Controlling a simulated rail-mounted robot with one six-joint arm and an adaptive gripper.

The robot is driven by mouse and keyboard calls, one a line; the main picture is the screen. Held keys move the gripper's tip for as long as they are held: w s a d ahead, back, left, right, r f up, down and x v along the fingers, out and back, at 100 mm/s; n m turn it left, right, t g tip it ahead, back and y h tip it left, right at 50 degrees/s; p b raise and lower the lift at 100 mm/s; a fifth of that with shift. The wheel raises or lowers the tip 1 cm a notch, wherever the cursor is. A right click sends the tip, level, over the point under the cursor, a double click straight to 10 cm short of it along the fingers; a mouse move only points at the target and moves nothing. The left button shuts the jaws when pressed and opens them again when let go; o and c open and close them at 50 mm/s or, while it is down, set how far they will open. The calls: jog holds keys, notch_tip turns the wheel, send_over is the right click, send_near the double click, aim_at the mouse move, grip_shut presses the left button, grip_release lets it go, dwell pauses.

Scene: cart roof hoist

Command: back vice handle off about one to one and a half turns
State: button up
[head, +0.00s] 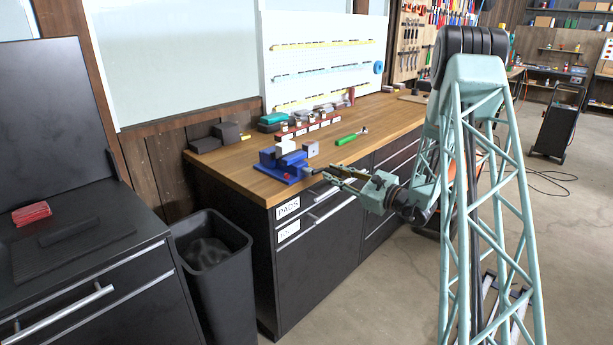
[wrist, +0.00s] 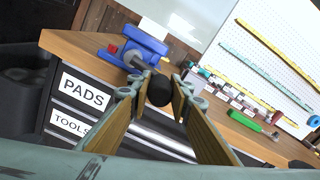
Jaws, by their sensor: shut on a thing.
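The blue vice (head: 284,163) stands at the near left corner of the wooden bench, with pale blocks at its jaws. In the wrist view the vice (wrist: 138,48) is at upper left. Its handle end is a dark round knob (wrist: 160,90), which sits between the fingertips of my gripper (wrist: 159,92). My gripper (head: 325,184) reaches in from the right at the bench's front edge and is shut on the vice handle. The rest of the handle is mostly hidden behind the fingers.
A green-handled tool (head: 347,139) lies on the bench (head: 232,170) right of the vice. A red rack (head: 310,127) of small parts stands behind it. Drawers labelled PADS (head: 288,208) and TOOLS are below. A black bin (head: 212,262) stands left of the bench.

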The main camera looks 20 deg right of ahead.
jog(key=shift+r, duration=0.3)
jog(key=shift+a+r, duration=0.2)
jog(key=shift+r, duration=0.4)
jog(key=shift+s+a+r+p, duration=0.15)
jog(key=shift+a+r+p, duration=0.1)
jog(key=shift+r, duration=0.3)
jog(key=shift+s+a+r+p, duration=0.1)
jog(key=shift+a+r+p, duration=0.1)
jog(key=shift+r, duration=0.3)
jog(key=shift+s+a+r, duration=0.3)
jog(key=shift+a+r, duration=0.15)
jog(key=shift+a, duration=0.25)
jog(key=shift+s+a+r, duration=0.3)
jog(key=shift+a+r, duration=0.15)
jog(key=shift+a, duration=0.2)
jog(key=shift+a, duration=0.1)
